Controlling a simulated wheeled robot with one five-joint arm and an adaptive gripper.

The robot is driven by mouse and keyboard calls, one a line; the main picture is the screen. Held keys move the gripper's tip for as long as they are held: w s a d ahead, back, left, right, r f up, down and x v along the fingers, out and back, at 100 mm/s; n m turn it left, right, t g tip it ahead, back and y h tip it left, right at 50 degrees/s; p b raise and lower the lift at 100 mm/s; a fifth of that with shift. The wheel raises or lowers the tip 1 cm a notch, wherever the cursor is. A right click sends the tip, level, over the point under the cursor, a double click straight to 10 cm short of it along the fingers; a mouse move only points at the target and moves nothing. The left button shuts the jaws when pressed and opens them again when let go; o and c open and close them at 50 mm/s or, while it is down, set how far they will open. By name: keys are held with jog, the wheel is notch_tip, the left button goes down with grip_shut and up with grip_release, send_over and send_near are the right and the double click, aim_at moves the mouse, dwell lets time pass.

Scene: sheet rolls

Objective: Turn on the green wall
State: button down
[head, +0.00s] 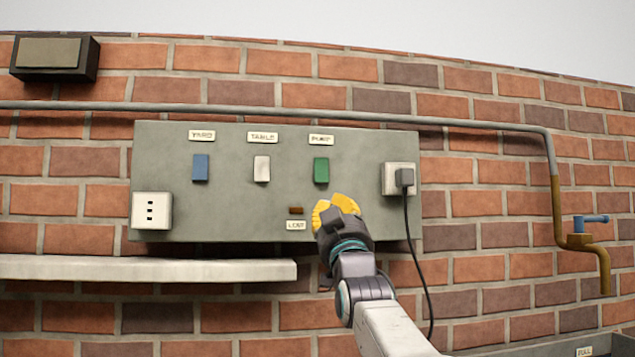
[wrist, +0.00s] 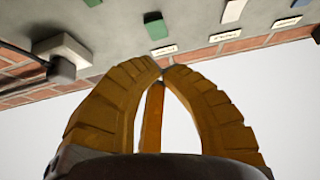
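A grey panel (head: 225,215) on the brick wall carries a green switch (head: 321,170) under a label that seems to read PUMP. To its left are a white switch (head: 262,168) labelled TABLE and a blue switch (head: 200,168) labelled YARD. A small brown piece (head: 295,210) sits above a LEAF label (head: 296,225). My gripper (head: 334,203), with yellow fingers, is below the green switch, apart from it in the picture. In the wrist view my fingertips (wrist: 162,71) meet, with nothing between them. That view shows the upper green switch (wrist: 155,25) and another green piece (wrist: 92,2), cut off.
A plugged-in socket (head: 398,180) with a hanging black cord is at the panel's right. A white outlet plate (head: 151,211) is at its left. A pale shelf (head: 150,269) runs below. A pipe (head: 480,122) leads to a blue-handled tap (head: 590,219).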

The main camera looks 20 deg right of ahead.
jog(key=shift+s+a+r+t, duration=0.1)
jog(key=shift+s+r+t, duration=0.35)
jog(key=shift+r, duration=0.25)
